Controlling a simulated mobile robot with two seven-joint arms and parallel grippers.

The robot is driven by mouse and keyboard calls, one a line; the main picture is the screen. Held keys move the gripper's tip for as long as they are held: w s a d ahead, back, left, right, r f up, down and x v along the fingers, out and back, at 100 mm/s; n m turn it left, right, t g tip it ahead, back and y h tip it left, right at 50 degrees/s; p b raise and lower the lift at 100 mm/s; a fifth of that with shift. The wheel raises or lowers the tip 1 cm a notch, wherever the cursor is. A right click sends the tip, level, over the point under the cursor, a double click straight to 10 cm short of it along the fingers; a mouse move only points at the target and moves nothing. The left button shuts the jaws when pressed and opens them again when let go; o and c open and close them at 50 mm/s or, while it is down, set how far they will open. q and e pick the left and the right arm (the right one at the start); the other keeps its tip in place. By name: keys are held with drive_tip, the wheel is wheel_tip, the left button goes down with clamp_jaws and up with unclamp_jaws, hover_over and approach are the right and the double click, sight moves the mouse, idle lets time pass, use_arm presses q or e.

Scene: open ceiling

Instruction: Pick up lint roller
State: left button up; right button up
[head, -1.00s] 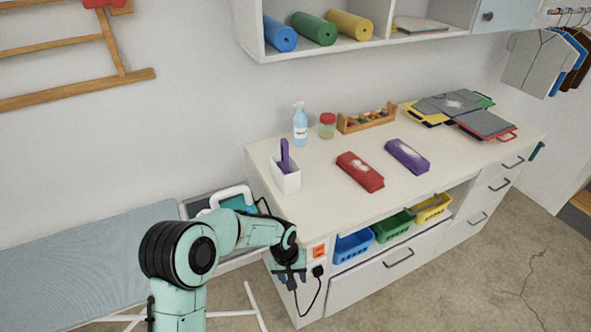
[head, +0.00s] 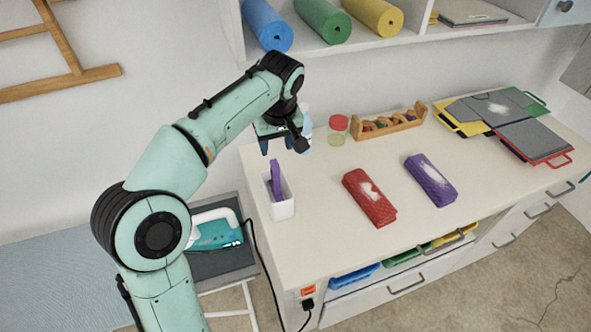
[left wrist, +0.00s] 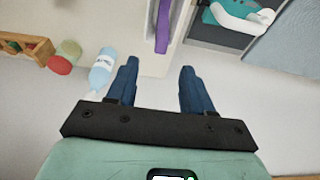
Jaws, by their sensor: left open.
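In the left wrist view the purple piece (left wrist: 163,30) and holder (left wrist: 148,48) show at the top, just beyond the fingers. My left gripper (head: 278,146) is open and empty, above and behind the holder, apart from it. In the left wrist view the two dark blue fingers (left wrist: 159,68) are spread with nothing between them. My right gripper is not in view.
A spray bottle (head: 306,132) stands close behind the gripper, beside a red-lidded jar (head: 338,128) and wooden rack (head: 392,124). Red (head: 368,205) and purple (head: 430,180) folded items lie with white patches. A shelf with rolled mats (head: 322,20) hangs above.

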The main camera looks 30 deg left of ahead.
sight(275, 170)
use_arm(q)
drive_tip(key=b+x, duration=0.1)
drive_tip(key=x, duration=0.6)
drive_tip(key=shift+a+f, duration=0.15)
drive_tip(key=shift+f, duration=0.35)
drive_tip(key=x, duration=0.4)
drive_tip(key=shift+s+f, duration=0.15)
drive_tip(key=shift+f, duration=0.5)
clamp_jaws()
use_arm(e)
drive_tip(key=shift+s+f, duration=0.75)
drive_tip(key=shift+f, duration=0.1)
